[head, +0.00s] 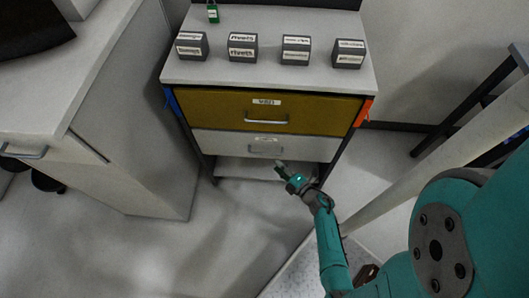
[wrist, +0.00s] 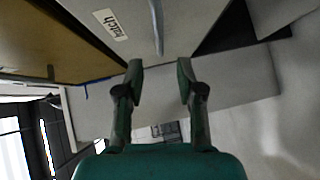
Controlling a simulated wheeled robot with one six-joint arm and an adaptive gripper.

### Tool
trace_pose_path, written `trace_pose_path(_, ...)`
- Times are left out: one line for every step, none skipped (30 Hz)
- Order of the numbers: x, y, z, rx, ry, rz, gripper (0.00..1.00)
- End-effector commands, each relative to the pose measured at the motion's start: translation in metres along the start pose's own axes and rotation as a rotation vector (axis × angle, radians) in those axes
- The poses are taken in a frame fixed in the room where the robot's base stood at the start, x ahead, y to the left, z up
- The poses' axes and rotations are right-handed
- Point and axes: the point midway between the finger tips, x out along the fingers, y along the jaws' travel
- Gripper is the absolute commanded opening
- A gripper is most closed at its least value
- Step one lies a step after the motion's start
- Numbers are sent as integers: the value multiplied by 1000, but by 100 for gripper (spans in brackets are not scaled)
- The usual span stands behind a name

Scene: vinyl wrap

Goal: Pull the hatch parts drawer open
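The hatch parts drawer (head: 222,144) is the pale grey front below the brown drawer in the head view, and it looks flush and closed. Its bar handle (head: 265,150) is at the middle of the front. In the wrist view the drawer face (wrist: 192,22) fills the top, with a label reading "hatch" (wrist: 110,24) and the handle (wrist: 157,25) seen lengthwise. My gripper (wrist: 160,68) is open and empty, its two fingers apart. The handle is beyond the fingertips, roughly in line with the gap. In the head view my gripper (head: 281,167) is just below and right of the handle.
The brown drawer (head: 325,111) with its own handle (head: 267,120) is above. A white desk unit (head: 135,120) is at left. The floor (head: 235,225) in front is clear.

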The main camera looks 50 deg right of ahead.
Motion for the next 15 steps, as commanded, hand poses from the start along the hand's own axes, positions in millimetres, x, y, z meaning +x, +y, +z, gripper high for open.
trace_pose_path(7,1,-1,0,4,1,37)
trace_pose_path(11,1,-1,0,4,1,37)
trace_pose_path(17,1,-2,0,5,0,37)
trace_pose_path(22,1,-1,0,5,1,37)
trace_pose_path(27,1,-1,-1,5,1,37)
trace_pose_path(33,1,-1,0,5,2,37)
trace_pose_path(38,1,-1,1,5,1,37)
trace_pose_path(43,1,-2,0,4,0,37)
trace_pose_path(50,1,-2,0,5,2,37)
trace_pose_path(56,1,-1,0,4,1,37)
trace_pose_path(60,1,-1,1,4,1,37)
trace_pose_path(67,1,-2,1,4,2,37)
trace_pose_path(71,1,-1,0,4,1,37)
trace_pose_path(75,1,-1,1,3,1,37)
trace_pose_path(80,1,-1,2,2,1,37)
